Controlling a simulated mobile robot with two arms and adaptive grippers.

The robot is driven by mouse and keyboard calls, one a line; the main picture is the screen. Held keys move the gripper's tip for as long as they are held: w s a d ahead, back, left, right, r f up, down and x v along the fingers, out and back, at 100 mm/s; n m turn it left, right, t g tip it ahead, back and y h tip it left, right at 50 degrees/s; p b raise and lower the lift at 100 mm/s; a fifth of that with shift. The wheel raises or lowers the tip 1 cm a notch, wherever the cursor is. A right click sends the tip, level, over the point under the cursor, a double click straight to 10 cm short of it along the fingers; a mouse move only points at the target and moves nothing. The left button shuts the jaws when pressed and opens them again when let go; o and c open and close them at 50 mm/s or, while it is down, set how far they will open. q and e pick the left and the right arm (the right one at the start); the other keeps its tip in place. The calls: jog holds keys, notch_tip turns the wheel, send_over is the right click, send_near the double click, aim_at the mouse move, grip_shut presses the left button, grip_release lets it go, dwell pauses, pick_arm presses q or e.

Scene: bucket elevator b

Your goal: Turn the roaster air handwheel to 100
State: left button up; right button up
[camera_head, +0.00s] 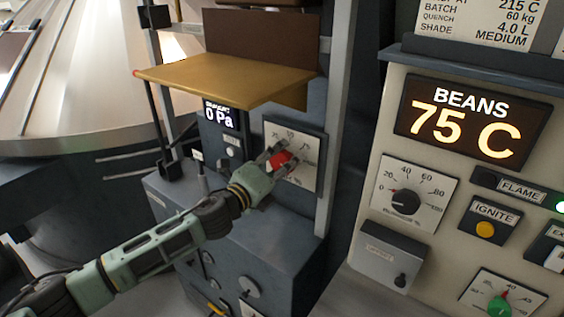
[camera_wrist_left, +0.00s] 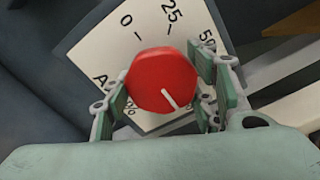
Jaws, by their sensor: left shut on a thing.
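The red air handwheel (camera_head: 279,160) is on a white dial plate (camera_head: 307,178) on the dark cabinet. In the left wrist view the handwheel (camera_wrist_left: 158,78) has a white pointer line toward the lower right, away from the visible marks 0, 25 and 50. The higher marks are hidden behind my fingers there. My left gripper (camera_head: 279,157) reaches in from the lower left and is shut on the handwheel. In the wrist view its fingers (camera_wrist_left: 160,95) stand at the left and right of the rim. My right gripper is not in view.
A tan shelf (camera_head: 225,78) juts out above the dial, and a grey post (camera_head: 335,120) stands just right of it. A small display (camera_head: 218,115) reads 0 Pa. The panel at right has a beans display (camera_head: 463,122) at 75 C and a burner knob (camera_head: 405,201).

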pick_arm(q)
jog(key=shift+s+f, duration=0.1)
jog(key=shift+f, duration=0.3)
jog(key=o, duration=0.9)
jog(key=shift+o, duration=1.2)
jog(key=shift+r, duration=0.15)
jog(key=shift+r, duration=0.1)
jog(key=v, duration=1.2)
